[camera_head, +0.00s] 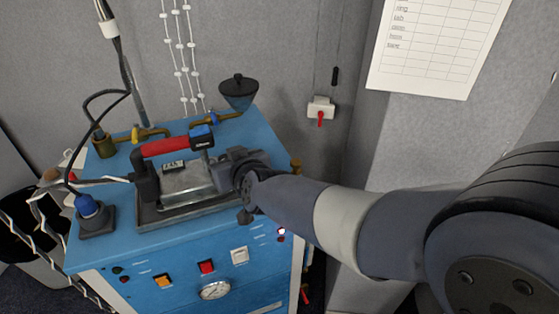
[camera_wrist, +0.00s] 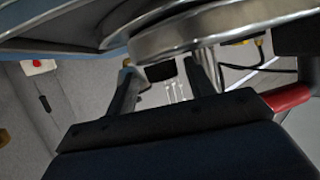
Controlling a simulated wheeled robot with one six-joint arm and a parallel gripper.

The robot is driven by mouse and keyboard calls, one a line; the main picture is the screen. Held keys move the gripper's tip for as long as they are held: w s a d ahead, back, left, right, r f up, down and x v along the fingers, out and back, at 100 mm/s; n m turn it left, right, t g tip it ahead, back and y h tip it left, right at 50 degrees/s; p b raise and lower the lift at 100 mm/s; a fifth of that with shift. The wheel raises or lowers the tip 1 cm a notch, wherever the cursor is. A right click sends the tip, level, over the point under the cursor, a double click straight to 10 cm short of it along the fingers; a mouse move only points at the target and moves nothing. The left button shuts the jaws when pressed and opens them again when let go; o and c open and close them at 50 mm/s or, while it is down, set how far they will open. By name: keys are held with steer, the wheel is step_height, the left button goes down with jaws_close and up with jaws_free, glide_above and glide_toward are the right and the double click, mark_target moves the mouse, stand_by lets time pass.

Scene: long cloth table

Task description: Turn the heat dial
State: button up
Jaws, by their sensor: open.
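A blue machine (camera_head: 190,245) stands against the wall, with a metal tray and plate unit (camera_head: 185,182) on top under a red-and-black handle (camera_head: 165,147). My gripper (camera_head: 222,172) reaches in from the right, at the right end of that unit. In the wrist view my gripper (camera_wrist: 163,68) is open, its two dark fingers apart below a round metal rim (camera_wrist: 220,28). I cannot tell whether they touch it. No part is clearly recognisable as the heat dial; it may be hidden by my gripper. A round gauge (camera_head: 215,290) sits on the front panel.
The front panel has an orange switch (camera_head: 162,280), a red switch (camera_head: 206,267) and a white switch (camera_head: 239,255). A cabled blue fitting (camera_head: 93,210) is at left. A wall switch (camera_head: 320,110) hangs at right.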

steer(key=shift+w+d+f+n+g+y+b, duration=0.1)
steer(key=shift+d+f+n+g+y+b, duration=0.35)
steer(key=shift+b, duration=3.5)
steer(key=n+y+b, duration=0.1)
steer(key=b, duration=0.3)
steer(key=shift+a+r+g, duration=0.1)
steer(key=shift+r+g, duration=0.05)
steer(key=shift+g, duration=0.1)
steer(key=shift+n+y+b, duration=0.25)
steer(key=shift+n+b, duration=0.2)
steer(key=shift+b, duration=0.55)
